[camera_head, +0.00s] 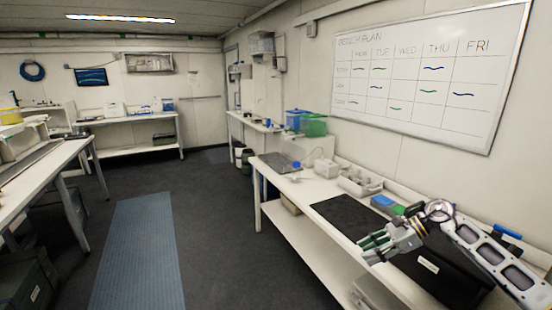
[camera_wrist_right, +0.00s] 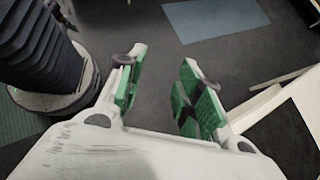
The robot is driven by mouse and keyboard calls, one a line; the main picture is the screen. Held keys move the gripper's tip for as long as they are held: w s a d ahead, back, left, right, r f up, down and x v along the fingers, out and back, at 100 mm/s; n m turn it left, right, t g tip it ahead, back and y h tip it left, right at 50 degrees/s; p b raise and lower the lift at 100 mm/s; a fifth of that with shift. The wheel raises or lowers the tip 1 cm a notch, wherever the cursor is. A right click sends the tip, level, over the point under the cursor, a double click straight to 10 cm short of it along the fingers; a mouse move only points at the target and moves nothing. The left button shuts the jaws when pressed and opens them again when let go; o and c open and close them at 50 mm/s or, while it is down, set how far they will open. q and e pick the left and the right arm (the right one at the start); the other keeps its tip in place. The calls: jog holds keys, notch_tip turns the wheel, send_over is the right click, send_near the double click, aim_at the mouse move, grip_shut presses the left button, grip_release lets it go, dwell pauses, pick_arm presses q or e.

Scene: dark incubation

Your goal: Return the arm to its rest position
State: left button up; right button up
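My right arm comes in from the right edge of the head view. Its gripper (camera_head: 372,248) hangs at the front edge of the right-hand bench (camera_head: 290,200), in front of a black box. In the right wrist view the green-padded fingers (camera_wrist_right: 158,98) stand apart with nothing between them. Dark floor shows below and between the fingers. My left gripper is in neither view.
A black mat (camera_head: 345,215), a white tray (camera_head: 360,182) and a black box (camera_head: 440,270) are on the right-hand bench. Blue and green bins (camera_head: 314,126) stand farther back. The floor with a blue mat (camera_head: 138,250) is clear.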

jog(key=w+a+f+m+t+y, duration=0.1)
jog(key=w+f+m+t, duration=0.3)
jog(key=f+m, duration=0.5)
jog(key=w+a+f+m+t+y, duration=0.1)
jog(key=w+f+m+t+y, duration=0.1)
jog(key=f+m+t, duration=0.5)
jog(key=s+d+f+m+h, duration=0.25)
jog(key=f+m, duration=0.35)
jog(key=f, duration=0.3)
jog(key=s+d+f+m+h, duration=0.1)
jog(key=s+f+m+h, duration=0.25)
jog(key=f+m, duration=0.4)
jog(key=s+d+f+m+h, duration=0.25)
jog(key=f+m, duration=0.25)
jog(key=f, duration=0.6)
jog(key=s+f+m+g+h, duration=0.5)
jog(key=s+f+m, duration=0.4)
jog(key=s+f, duration=1.2)
jog(key=s+a+f+m+g, duration=0.1)
jog(key=s+f+m+g, duration=0.1)
jog(key=s, duration=0.8)
jog(key=s+a+f+m+g, duration=0.2)
jog(key=s, duration=0.8)
jog(key=s+a+f+m+g, duration=0.1)
jog(key=s+f+m+g, duration=0.1)
jog(key=s, duration=0.8)
jog(key=shift+s+a+f, duration=0.15)
jog(key=shift+a+f, duration=0.25)
jog(key=shift+f, duration=0.05)
